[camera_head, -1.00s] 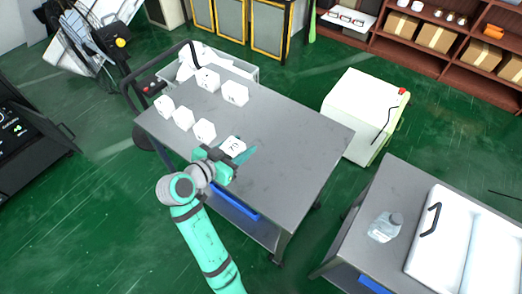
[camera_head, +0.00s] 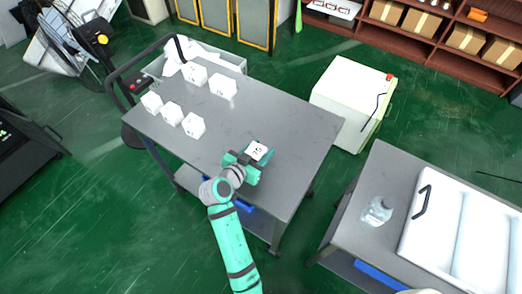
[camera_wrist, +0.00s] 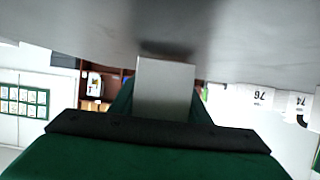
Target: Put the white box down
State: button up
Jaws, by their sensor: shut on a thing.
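My gripper (camera_head: 256,160) is shut on the white box (camera_head: 258,150), over the front right half of the grey table (camera_head: 290,130). A dark printed mark shows on the box's upper face. In the wrist view, which looks upside down, the box (camera_wrist: 165,90) is a pale block between the gripper's fingers (camera_wrist: 163,100). The table surface (camera_wrist: 70,25) fills the top of that view, with a dark shadow right at the box's edge. The box is very close to the table; I cannot tell whether it touches.
Several other white boxes (camera_head: 194,125) stand on the table's left part; some show numbers in the wrist view (camera_wrist: 255,97). The table is bare around and right of my gripper. A second table (camera_head: 350,215) with a clear bottle (camera_head: 377,211) stands right. A cream cabinet (camera_head: 345,95) stands behind.

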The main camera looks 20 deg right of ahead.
jog(key=shift+f, duration=0.3)
jog(key=shift+f, duration=0.15)
jog(key=o, duration=1)
jog(key=shift+o, duration=0.2)
jog(key=shift+a+r, duration=0.1)
jog(key=shift+r, duration=0.1)
jog(key=v, duration=1.1)
jog(key=shift+s+a+r, duration=0.1)
jog(key=shift+s+a, duration=0.15)
jog(key=shift+s, duration=0.05)
jog(key=shift+w, duration=0.1)
